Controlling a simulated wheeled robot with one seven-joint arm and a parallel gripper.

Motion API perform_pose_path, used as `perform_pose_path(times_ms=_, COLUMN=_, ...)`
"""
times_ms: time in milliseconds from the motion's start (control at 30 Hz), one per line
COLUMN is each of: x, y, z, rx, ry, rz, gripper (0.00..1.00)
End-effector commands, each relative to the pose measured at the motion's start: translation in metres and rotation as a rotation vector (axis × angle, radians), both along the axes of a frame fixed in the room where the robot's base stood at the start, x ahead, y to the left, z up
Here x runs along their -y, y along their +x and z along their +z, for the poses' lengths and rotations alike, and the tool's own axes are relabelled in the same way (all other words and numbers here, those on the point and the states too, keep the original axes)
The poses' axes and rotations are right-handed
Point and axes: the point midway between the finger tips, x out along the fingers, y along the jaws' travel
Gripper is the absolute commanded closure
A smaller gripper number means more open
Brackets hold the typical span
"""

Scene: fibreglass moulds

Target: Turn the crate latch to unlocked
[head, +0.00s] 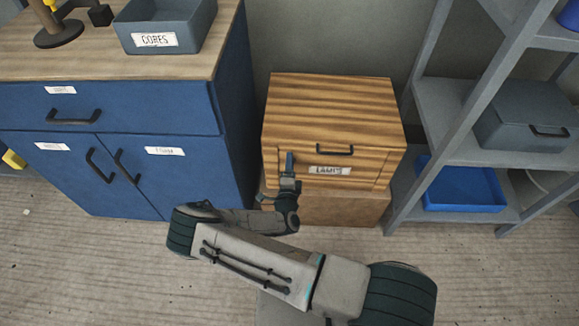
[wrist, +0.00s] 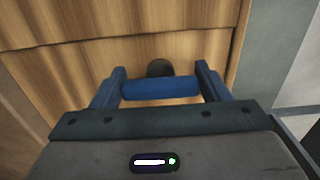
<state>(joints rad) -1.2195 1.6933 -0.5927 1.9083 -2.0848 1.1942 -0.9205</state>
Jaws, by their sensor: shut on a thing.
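The wooden crate (head: 333,112) has striped boards and a front panel with a dark handle (head: 331,150) and a white label (head: 330,171). My gripper (head: 290,163) is at the left part of the crate's front. In the wrist view, the blue fingers of my gripper (wrist: 160,72) are shut on the ends of a blue latch bar (wrist: 160,89). The bar lies level across that picture, with a dark round mount (wrist: 159,68) behind it against the wood. In the head view my gripper hides the latch, and I cannot tell its lock state.
The crate stands on a brown box (head: 340,205). A blue cabinet (head: 105,115) stands close on the left, with a grey bin (head: 165,27) on top. A grey shelf (head: 450,105) with a blue tray (head: 463,190) stands close on the right. Open floor (head: 90,260) lies in front.

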Motion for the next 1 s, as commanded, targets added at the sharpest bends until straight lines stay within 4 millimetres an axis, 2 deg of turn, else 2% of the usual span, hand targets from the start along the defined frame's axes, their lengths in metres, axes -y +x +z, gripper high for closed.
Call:
perform_pose_path(times_ms=433, x=0.002, y=-0.002, z=-0.003, rx=-0.007, ry=-0.014, rz=-0.004, gripper=0.54)
perform_pose_path(times_ms=467, x=0.002, y=-0.002, z=-0.003, rx=-0.007, ry=-0.014, rz=-0.004, gripper=0.25)
perform_pose_path(times_ms=500, x=0.002, y=-0.002, z=-0.003, rx=-0.006, ry=-0.013, rz=-0.004, gripper=0.14)
perform_pose_path(times_ms=533, x=0.002, y=-0.002, z=-0.002, rx=-0.006, ry=-0.013, rz=-0.003, gripper=0.09)
perform_pose_path(times_ms=833, x=0.001, y=-0.002, z=-0.001, rx=-0.003, ry=-0.01, rz=-0.001, gripper=0.09)
perform_pose_path(times_ms=1000, x=-0.001, y=-0.02, z=-0.001, rx=-0.004, ry=-0.011, rz=0.0, gripper=0.09)
